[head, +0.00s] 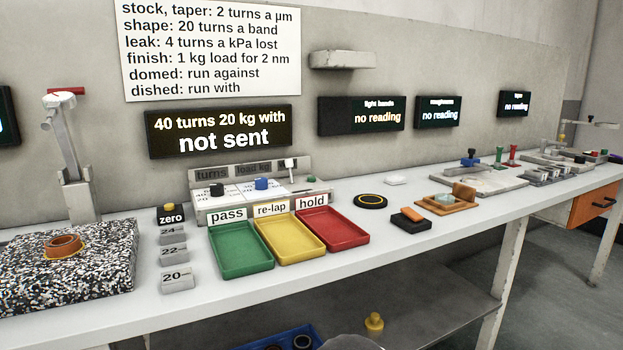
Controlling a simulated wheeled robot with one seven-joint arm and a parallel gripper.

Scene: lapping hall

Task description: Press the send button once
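A sloped control panel (250,205) stands on the bench below a dark display (220,131) reading "40 turns 20 kg with / not sent". The panel's labels read "turns" and "load kg". It carries a black knob (217,190), a blue knob (262,184) and a white-topped lever (289,165). A small green button (312,179) sits at its right end. No label reading "send" is legible, so I cannot tell for certain which control is the send button. My gripper is not in view.
Green (240,270), yellow (291,259) and red (345,243) trays lie in front of the panel. A box marked "zero" (171,214) and several numbered blocks stand left. A speckled granite plate (100,285) with a copper ring (62,247) is farther left.

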